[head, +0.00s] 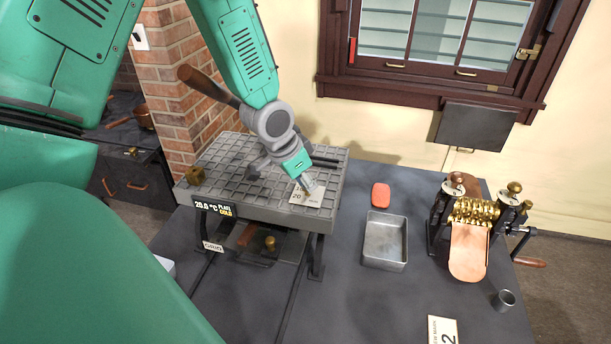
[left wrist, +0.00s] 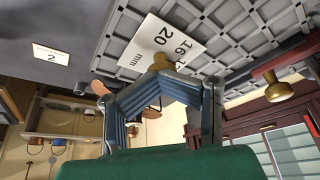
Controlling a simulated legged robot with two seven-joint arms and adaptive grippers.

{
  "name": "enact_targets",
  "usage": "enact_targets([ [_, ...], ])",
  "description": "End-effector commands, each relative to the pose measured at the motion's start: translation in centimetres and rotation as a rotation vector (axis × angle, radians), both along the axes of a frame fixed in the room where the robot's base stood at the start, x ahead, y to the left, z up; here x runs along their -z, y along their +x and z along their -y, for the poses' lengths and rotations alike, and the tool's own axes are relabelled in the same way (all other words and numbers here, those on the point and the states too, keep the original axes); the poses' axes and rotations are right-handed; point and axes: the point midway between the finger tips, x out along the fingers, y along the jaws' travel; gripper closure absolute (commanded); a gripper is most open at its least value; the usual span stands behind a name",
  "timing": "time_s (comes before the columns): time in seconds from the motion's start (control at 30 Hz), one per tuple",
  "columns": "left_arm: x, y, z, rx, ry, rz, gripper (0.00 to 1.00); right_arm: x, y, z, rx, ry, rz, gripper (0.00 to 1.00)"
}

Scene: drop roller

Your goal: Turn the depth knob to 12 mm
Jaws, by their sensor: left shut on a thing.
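The depth knob is a small brass knob (left wrist: 160,62) on a white dial plate (head: 297,197), at the right front of the grey gridded plate (head: 235,165). My left gripper (head: 308,186) reaches down to the dial plate in the head view. In the left wrist view its fingers (left wrist: 160,75) close in on the knob and are shut on it. A pointer mark on the knob cannot be made out. My right gripper is not in view.
A display (head: 214,208) on the plate's front edge reads 20.0 °C. To the right stand a red block (head: 380,195), a metal tray (head: 385,240), a brass roller machine (head: 474,212) and a small cup (head: 503,300). A wooden handle (head: 207,85) rises behind the gridded plate.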

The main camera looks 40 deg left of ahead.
Motion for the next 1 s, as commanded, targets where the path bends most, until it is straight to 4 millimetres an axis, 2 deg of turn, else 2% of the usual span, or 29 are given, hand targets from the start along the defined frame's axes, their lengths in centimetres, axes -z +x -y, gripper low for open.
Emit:
enact_targets([
  [0.67, -0.1, 0.41, -0.13, 0.055, 0.002, 0.01, 1.0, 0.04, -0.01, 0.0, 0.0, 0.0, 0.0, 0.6],
  [0.7, -0.1, 0.41, -0.13, 0.055, 0.002, 0.01, 0.72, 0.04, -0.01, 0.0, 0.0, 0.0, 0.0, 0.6],
  [0.77, -0.09, 0.39, -0.13, 0.055, 0.002, 0.009, 0.54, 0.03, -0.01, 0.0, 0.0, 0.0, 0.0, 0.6],
  [1.0, -0.17, -0.03, -0.08, 0.055, 0.001, 0.008, 0.54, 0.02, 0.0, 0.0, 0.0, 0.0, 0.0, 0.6],
])
